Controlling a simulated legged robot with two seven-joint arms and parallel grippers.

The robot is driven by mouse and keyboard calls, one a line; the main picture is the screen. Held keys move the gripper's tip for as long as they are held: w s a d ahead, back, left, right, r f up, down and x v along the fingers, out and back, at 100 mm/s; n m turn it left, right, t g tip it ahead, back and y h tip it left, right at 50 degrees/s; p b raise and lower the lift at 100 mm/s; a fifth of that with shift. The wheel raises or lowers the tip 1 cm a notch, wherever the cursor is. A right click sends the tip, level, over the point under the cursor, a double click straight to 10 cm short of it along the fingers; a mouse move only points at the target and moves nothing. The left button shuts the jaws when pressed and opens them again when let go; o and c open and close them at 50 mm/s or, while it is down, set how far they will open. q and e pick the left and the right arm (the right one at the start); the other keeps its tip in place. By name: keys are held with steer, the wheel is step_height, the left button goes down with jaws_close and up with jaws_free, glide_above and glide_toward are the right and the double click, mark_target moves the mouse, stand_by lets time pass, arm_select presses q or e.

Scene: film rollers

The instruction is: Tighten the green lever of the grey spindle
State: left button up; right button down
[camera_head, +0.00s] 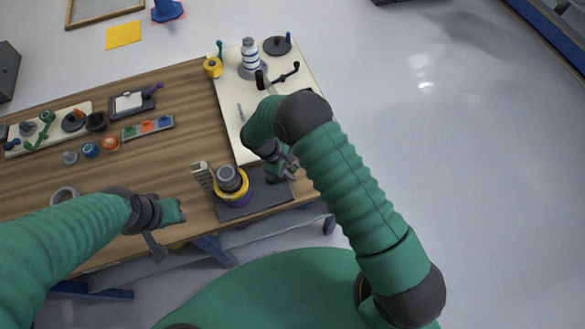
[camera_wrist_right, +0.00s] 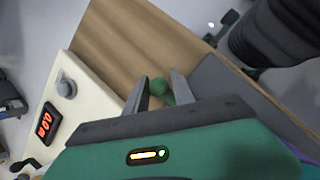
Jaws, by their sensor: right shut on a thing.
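My right gripper (camera_head: 286,168) is over the front right of the table, beside the dark plate. In the right wrist view its two fingers (camera_wrist_right: 159,92) stand on either side of a rounded green lever end (camera_wrist_right: 159,86), and they are shut on it. The rest of the lever is hidden by my gripper. The grey spindle that it belongs to cannot be made out clearly. My left gripper (camera_head: 165,228) hangs over the table's front edge, away from the lever; its finger opening is not clear.
A stack of grey, yellow and purple rolls (camera_head: 231,185) stands on the dark plate (camera_head: 240,209), left of my right gripper. A red display (camera_wrist_right: 45,121) shows in the wrist view.

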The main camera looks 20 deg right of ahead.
steer(key=m, duration=0.1)
steer(key=s+m+g+b, duration=0.1)
steer(key=shift+s+a+m, duration=0.1)
steer(key=shift+a+m, duration=0.1)
steer(key=shift+m, duration=0.2)
steer(key=s+m, duration=0.1)
steer(key=s+a+m+g+y+b, duration=0.1)
steer(key=m, duration=0.1)
steer(key=shift+m, duration=0.3)
steer(key=s+a+m+g+y+b, duration=0.1)
steer(key=m, duration=0.1)
steer(key=shift+s+a+r+m, duration=0.1)
steer(key=shift+s+m, duration=0.1)
steer(key=shift+m, duration=0.1)
steer(key=shift+s+a+m+g+y, duration=0.15)
steer(key=shift+s+a+m+y, duration=0.25)
steer(key=shift+m, duration=0.45)
steer(key=shift+s+a+m+g+y, duration=0.15)
steer(key=shift+a+m+y, duration=0.25)
steer(key=shift+m, duration=0.45)
steer(key=shift+a, duration=0.2)
steer(key=c, duration=1.3)
jaws_free()
steer(key=shift+o, duration=1.1)
steer(key=shift+s, duration=0.1)
